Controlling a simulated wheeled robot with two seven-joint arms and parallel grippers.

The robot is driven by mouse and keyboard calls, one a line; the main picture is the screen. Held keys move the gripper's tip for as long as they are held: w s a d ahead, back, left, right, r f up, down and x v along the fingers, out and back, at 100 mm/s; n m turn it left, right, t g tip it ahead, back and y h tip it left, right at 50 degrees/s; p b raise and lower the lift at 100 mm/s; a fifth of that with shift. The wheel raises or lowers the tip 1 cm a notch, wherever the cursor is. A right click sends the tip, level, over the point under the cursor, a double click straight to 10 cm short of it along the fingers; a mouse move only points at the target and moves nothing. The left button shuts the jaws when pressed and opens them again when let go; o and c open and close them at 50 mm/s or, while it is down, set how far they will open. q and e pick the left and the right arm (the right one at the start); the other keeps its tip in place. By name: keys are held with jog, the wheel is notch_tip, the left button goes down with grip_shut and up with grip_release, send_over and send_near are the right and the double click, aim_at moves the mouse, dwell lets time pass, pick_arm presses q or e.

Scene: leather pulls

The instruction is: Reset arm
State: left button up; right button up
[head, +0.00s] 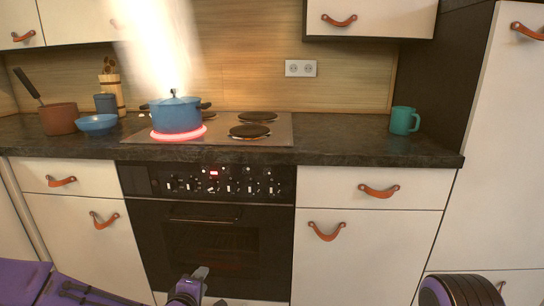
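My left arm comes in from the lower left, purple and dark. Its gripper (199,274) is at the bottom centre, in front of the black oven door and below the counter. Only a small grey tip of it shows, so I cannot tell whether it is open or shut, and I see nothing held. Part of my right arm, rounded, dark and purple, shows at the bottom right edge. My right gripper is out of the picture.
A black oven (210,240) stands between white drawers with leather pulls. On the cooktop (220,133), a blue lidded pot (176,116) sits on a glowing red ring, with a bright white plume above. A teal mug (403,121) stands right; the counter between is clear.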

pick_arm(q)
jog(key=s+a+f+m+g+y, duration=0.15)
jog(key=s+f+m+g, duration=0.45)
jog(key=s+f, duration=1.1)
jog(key=s+a+f+m+g+y, duration=0.1)
jog(key=s+a+f+m+g, duration=0.2)
jog(key=s, duration=0.7)
jog(key=s+a+f+m+g+y, duration=0.1)
jog(key=s+a+f+g, duration=0.3)
jog(key=s, duration=0.6)
notch_tip(320, 180, up, 19)
jog(key=a+t+p, duration=0.1)
jog(key=t+p, duration=0.1)
jog(key=p, duration=1.6)
jog(key=shift+w+r+t+p, duration=0.2)
jog(key=shift+w+t+p, duration=0.1)
jog(key=shift+p, duration=0.05)
